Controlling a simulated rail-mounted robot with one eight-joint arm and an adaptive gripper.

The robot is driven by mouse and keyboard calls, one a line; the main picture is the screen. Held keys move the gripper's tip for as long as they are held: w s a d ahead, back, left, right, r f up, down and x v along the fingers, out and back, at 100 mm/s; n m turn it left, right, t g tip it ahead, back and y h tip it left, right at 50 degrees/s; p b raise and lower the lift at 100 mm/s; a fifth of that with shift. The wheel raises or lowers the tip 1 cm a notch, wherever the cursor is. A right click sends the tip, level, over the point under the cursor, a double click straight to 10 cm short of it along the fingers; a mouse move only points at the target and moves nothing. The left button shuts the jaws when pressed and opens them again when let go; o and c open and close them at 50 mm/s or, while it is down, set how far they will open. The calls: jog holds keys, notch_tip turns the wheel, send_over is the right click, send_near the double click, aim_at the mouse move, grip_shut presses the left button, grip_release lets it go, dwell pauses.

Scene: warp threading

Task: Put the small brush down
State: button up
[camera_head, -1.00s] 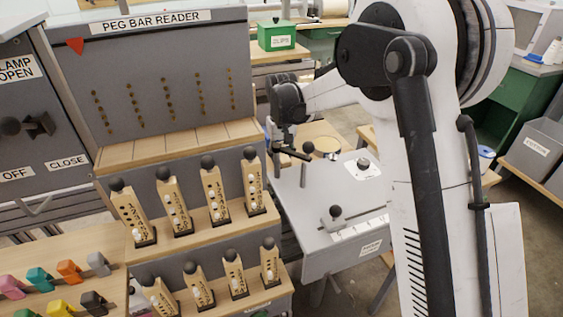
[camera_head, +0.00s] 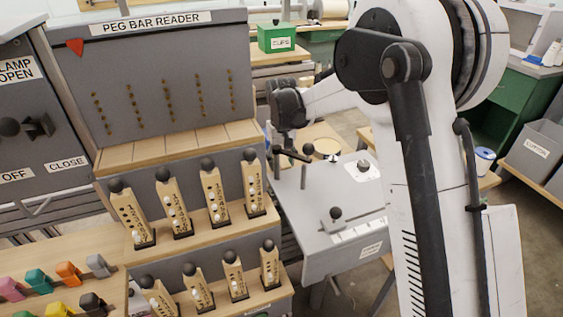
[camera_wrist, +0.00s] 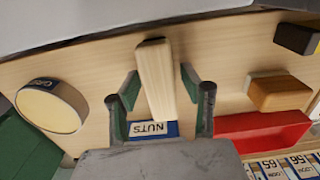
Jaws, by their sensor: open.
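In the wrist view, a pale wooden piece (camera_wrist: 153,78), which looks like the handle of the small brush, lies between the fingers of my gripper (camera_wrist: 160,88). The fingers are open, with a gap on each side of the wood. The piece's far end is darker. In the head view my arm hides most of the gripper area and the brush cannot be made out.
In the wrist view, a round tin (camera_wrist: 50,106) stands at the left. A wooden block (camera_wrist: 278,92), a dark block (camera_wrist: 298,38) and a red tray (camera_wrist: 262,131) are at the right. In the head view, the peg bar reader (camera_head: 165,70) and peg bars stand left of my arm.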

aim_at(282, 158)
notch_tip(282, 158, up, 12)
jog(key=p, duration=0.2)
jog(key=s+d+r+m+t, duration=0.1)
jog(key=s+d+r+t, duration=0.1)
jog(key=s+d+r, duration=0.6)
jog(key=s+d+r+m+t, duration=0.1)
jog(key=s+d+r, duration=0.3)
jog(key=s, duration=0.5)
jog(key=s+d+f+m+t, duration=0.1)
jog(key=s+d+f+t, duration=0.1)
jog(key=s, duration=0.7)
jog(key=s+d+f+m+t, duration=0.1)
jog(key=s+d+f+t, duration=0.1)
jog(key=s+d+f, duration=0.2)
jog(key=s+d, duration=0.3)
jog(key=s, duration=0.3)
